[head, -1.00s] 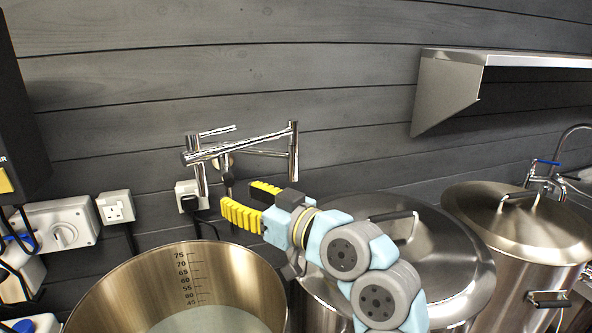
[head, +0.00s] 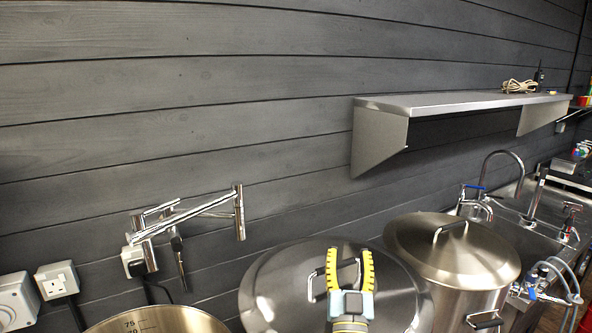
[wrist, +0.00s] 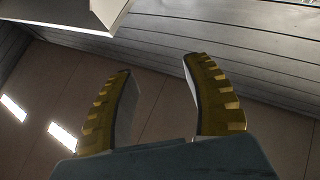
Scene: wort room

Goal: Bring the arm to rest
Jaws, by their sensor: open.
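My gripper (head: 350,268) is at the bottom middle of the head view, with its yellow-ribbed fingers pointing up the picture. It appears in front of the large lidded steel pot (head: 283,285); whether it touches the lid cannot be told. Its fingers stand apart with nothing between them. In the wrist view my gripper (wrist: 160,95) is open and empty, with the ceiling and the plank wall beyond it. Most of my arm is below the head view's lower edge.
An open pot with scale marks (head: 160,322) is at lower left, under a folding chrome tap (head: 190,215). A second lidded pot (head: 455,255) and a sink (head: 520,235) stand to the right. A steel shelf (head: 450,103) juts from the wall and also shows in the wrist view (wrist: 75,15).

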